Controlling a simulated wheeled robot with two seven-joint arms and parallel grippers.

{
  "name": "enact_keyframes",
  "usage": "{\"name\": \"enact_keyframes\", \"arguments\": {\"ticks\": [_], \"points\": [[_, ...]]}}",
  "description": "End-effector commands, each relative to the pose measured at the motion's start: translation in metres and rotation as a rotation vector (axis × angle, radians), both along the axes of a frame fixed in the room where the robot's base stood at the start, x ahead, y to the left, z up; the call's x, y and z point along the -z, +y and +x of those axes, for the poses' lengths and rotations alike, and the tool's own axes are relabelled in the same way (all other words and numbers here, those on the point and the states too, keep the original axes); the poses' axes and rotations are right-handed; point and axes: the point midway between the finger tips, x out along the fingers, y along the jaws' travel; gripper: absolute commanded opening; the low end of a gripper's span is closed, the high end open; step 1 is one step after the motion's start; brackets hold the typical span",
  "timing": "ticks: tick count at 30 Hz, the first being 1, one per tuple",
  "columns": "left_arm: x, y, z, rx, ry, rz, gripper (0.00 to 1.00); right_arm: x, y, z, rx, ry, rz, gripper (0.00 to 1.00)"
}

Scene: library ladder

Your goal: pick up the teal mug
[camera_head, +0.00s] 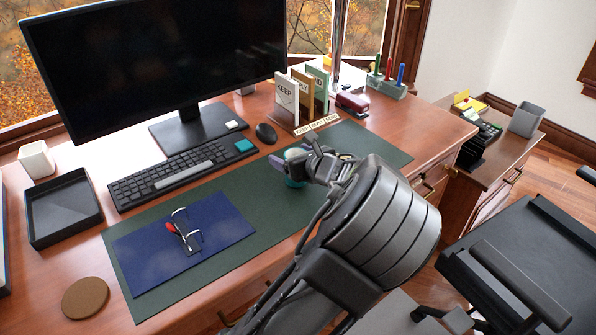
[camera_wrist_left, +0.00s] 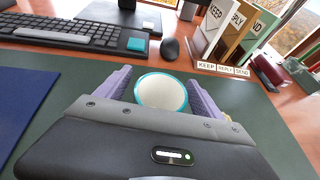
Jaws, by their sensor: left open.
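The teal mug (camera_head: 293,183) stands on the dark green desk mat (camera_head: 262,190), mostly hidden behind my left gripper (camera_head: 296,163) in the head view. In the left wrist view the mug (camera_wrist_left: 161,92) shows its round pale opening with a teal rim. My left gripper is open, with one purple-grey finger on each side of the mug. I cannot tell whether the fingers touch it. My right gripper is not in view.
A keyboard (camera_head: 165,176), mouse (camera_head: 265,133) and monitor (camera_head: 150,60) lie behind the mat. Letter sorters (camera_head: 300,98) and a red stapler (camera_head: 352,103) stand beyond the mug. A chair (camera_head: 520,260) is at right.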

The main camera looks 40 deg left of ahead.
Motion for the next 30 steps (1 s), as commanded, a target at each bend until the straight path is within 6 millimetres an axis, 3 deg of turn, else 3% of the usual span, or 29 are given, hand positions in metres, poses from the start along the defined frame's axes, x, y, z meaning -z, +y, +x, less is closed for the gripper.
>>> {"name": "enact_keyframes", "arguments": {"ticks": [17,30], "points": [[-0.0002,0.0003,0.0001,0.000,0.000,0.000,0.77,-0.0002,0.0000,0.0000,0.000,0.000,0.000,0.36],[-0.0001,0.0003,0.0000,0.000,0.001,0.000,0.42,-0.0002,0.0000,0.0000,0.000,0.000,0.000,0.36]]}}
